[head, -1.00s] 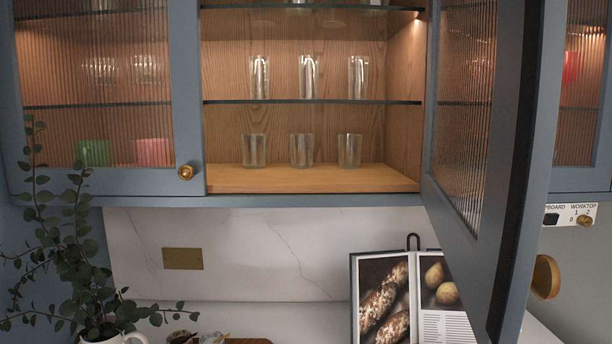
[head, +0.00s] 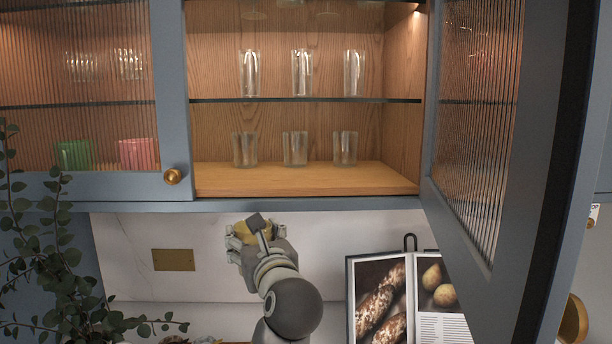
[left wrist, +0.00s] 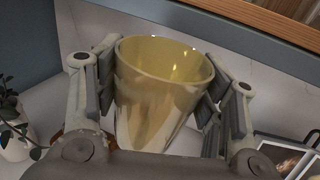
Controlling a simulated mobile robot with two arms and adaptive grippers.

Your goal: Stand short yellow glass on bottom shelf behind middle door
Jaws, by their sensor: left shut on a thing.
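My left gripper (head: 256,228) is shut on the short yellow glass (left wrist: 160,92), one finger on each side of it. In the head view the glass (head: 243,232) shows only partly, behind the fingers, in front of the marble wall and below the cabinet. In the left wrist view its open rim faces the camera. The middle door (head: 476,130) stands open, swung out to the right. The bottom shelf (head: 300,179) is wooden and holds three short clear glasses (head: 295,148) in a row toward its back. Its front strip is bare. My right gripper is not in view.
A dark-edged upper shelf (head: 310,100) holds three tall clear glasses (head: 302,72). The closed left door (head: 80,90) has a brass knob (head: 172,176). A leafy plant (head: 50,250) stands lower left, and an open book (head: 395,295) lower right.

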